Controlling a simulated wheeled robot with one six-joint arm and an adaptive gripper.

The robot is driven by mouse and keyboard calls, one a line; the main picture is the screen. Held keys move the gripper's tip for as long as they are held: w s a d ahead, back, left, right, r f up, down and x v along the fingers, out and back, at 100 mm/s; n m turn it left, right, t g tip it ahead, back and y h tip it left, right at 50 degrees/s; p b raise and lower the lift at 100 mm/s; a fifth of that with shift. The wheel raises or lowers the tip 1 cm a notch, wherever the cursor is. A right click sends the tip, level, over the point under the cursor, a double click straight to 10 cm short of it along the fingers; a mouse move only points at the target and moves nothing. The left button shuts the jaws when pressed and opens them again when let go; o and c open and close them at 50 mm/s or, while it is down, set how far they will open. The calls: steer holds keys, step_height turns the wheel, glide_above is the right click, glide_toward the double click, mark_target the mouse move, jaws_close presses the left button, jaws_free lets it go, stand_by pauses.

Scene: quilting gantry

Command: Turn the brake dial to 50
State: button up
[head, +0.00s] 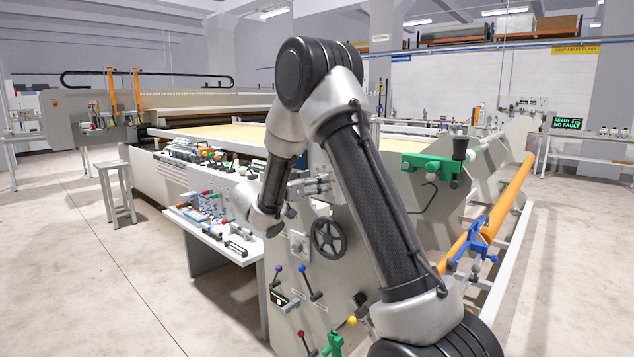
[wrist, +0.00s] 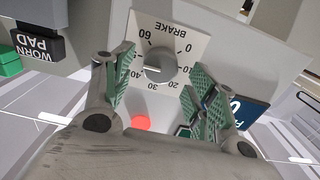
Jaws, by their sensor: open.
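In the wrist view the brake dial is a round grey knob (wrist: 160,66) on a pale plate (wrist: 196,30) marked BRAKE, with numbers from 0 to 60, seen upside down. The knob's white pointer mark points to the picture's left, around the 40 to 50 part of the scale; the left finger is close to those numbers, so I cannot read it exactly. My gripper (wrist: 163,84) is open, with one green-padded finger on each side of the knob, apart from it.
A black WORN PAD label (wrist: 37,43) is at left. In the head view a handwheel (head: 328,238), levers and an orange roller (head: 508,195) stand near my arm. Open floor lies at left.

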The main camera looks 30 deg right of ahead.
steer(key=v, duration=1)
